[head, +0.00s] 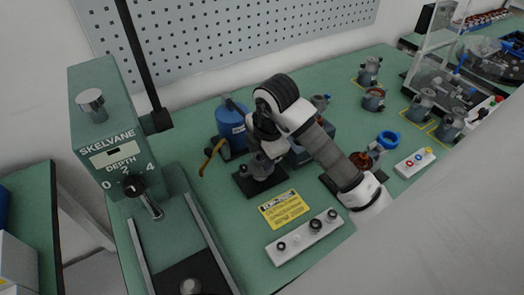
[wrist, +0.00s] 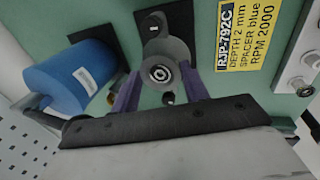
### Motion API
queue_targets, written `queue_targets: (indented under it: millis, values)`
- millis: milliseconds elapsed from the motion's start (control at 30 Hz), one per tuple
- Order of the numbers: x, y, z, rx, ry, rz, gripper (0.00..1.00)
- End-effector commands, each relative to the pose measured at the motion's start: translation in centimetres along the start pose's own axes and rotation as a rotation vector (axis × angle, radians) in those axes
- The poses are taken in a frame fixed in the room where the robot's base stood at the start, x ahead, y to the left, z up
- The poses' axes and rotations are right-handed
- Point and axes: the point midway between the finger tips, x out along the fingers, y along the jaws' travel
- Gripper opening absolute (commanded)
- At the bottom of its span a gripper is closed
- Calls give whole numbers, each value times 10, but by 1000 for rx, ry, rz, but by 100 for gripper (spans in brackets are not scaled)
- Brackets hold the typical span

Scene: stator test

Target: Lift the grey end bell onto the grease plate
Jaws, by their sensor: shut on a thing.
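The grey end bell (wrist: 166,52) has a round hub with a bearing-like centre and ears with small dark knobs. My gripper (wrist: 160,78) has its two purple fingers on either side of the end bell and is shut on it. A black plate (wrist: 186,18) lies under and behind the end bell in the wrist view. In the head view the end bell (head: 260,168) is just below my gripper (head: 262,150), over the black plate (head: 264,183). I cannot tell whether the end bell touches the plate. My wrist hides part of it.
A blue canister (head: 231,123) stands close behind my gripper, near an orange-brown curved handle (head: 209,157). A yellow label card (head: 284,209) and a white knob panel (head: 305,238) lie in front. The green SKELVANE press (head: 112,135) stands left. Several grey motor parts stand at right.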

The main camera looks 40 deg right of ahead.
Motion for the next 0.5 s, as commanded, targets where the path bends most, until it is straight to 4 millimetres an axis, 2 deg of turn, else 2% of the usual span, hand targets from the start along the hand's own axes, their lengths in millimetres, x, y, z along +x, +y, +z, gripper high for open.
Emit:
queue_targets:
  millis: [500]
  values:
    - [4,6,0,2,1,6,12]
